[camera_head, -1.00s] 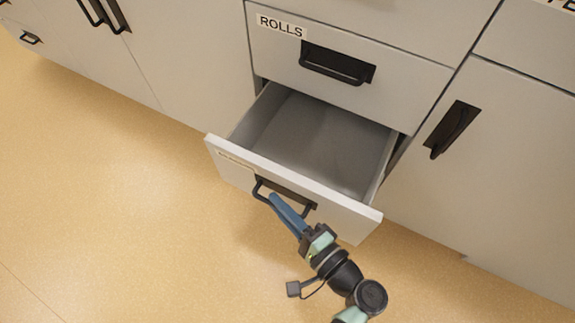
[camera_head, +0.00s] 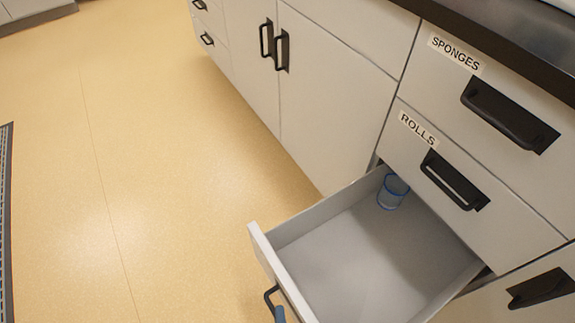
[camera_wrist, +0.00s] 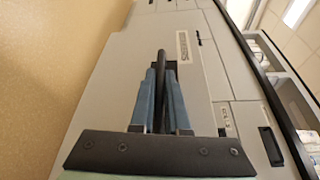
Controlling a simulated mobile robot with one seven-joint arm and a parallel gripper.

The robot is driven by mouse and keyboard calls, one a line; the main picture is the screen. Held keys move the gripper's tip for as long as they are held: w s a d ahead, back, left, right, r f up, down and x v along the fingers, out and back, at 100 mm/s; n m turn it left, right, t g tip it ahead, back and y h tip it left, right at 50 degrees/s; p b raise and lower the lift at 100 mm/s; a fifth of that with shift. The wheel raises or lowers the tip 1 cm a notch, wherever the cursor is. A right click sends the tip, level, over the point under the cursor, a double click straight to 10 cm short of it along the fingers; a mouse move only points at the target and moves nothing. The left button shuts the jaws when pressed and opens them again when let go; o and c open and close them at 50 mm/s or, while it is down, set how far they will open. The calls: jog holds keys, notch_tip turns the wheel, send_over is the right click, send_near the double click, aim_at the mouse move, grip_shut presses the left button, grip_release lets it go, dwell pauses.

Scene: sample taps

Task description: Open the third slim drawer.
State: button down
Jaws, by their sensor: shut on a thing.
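The third drawer (camera_head: 365,262), below the one labelled ROLLS, stands pulled well out. Its grey inside is visible, with a blue-rimmed clear cup (camera_head: 392,192) at the back. Its black handle (camera_head: 269,300) is on the outer face, at the bottom of the head view. My gripper (camera_wrist: 161,76) has its blue fingers on both sides of the dark handle bar (camera_wrist: 162,58) in the wrist view, shut on it. In the head view only a bit of a blue finger (camera_head: 280,315) shows at the handle; the rest is out of frame.
The ROLLS drawer (camera_head: 400,150) and SPONGES drawer (camera_head: 440,85) above are shut. Closed cupboard doors (camera_head: 325,100) stand to the left, and a dark-handled front (camera_head: 540,288) at lower right. The yellow floor (camera_head: 150,180) is clear; a striped mat edge (camera_head: 6,220) lies at far left.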

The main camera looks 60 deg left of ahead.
jog(key=c, duration=0.9)
grip_release()
jog(key=shift+d, duration=0.1)
jog(key=p+v, duration=0.2)
jog(key=v, duration=1.1)
